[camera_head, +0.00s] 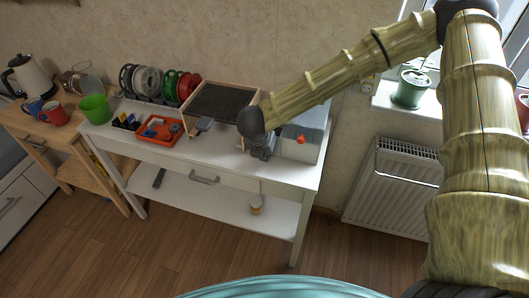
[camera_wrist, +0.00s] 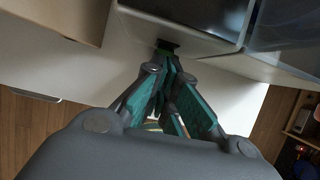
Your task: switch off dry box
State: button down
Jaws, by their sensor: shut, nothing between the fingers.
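The dry box (camera_head: 309,133), a pale box with a greyish upper part and a small orange-red spot on its front, stands at the right end of the white table. In the wrist view, pale-edged box surfaces with dark panels (camera_wrist: 205,12) fill the top. A small dark part (camera_wrist: 167,45), perhaps the switch, shows at the lower edge there. My gripper (camera_head: 262,154) is at the left of the box, low over the tabletop. In the wrist view its green-padded fingers (camera_wrist: 168,62) are shut and empty, their tips close to the dark part. I cannot tell whether they touch it.
A wooden-framed dark panel box (camera_head: 222,102) stands left of my gripper. An orange tray (camera_head: 160,130), filament spools (camera_head: 160,84) and a green cup (camera_head: 95,108) are further left. A radiator (camera_head: 392,185) is to the right. The table's front strip is mostly clear.

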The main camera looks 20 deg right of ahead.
jog(key=shift+w+r, duration=0.15)
jog(key=shift+r, duration=0.15)
jog(key=shift+r+p, duration=0.6)
jog(key=shift+r, duration=0.15)
jog(key=shift+f, duration=0.1)
jog(key=s+a+r, duration=0.1)
jog(key=s+a+r+p, duration=0.1)
jog(key=shift+s, duration=0.35)
jog(key=b+v, duration=0.2)
jog(key=v, duration=0.7)
jog(key=shift+r, duration=0.45)
jog(key=shift+d, duration=0.15)
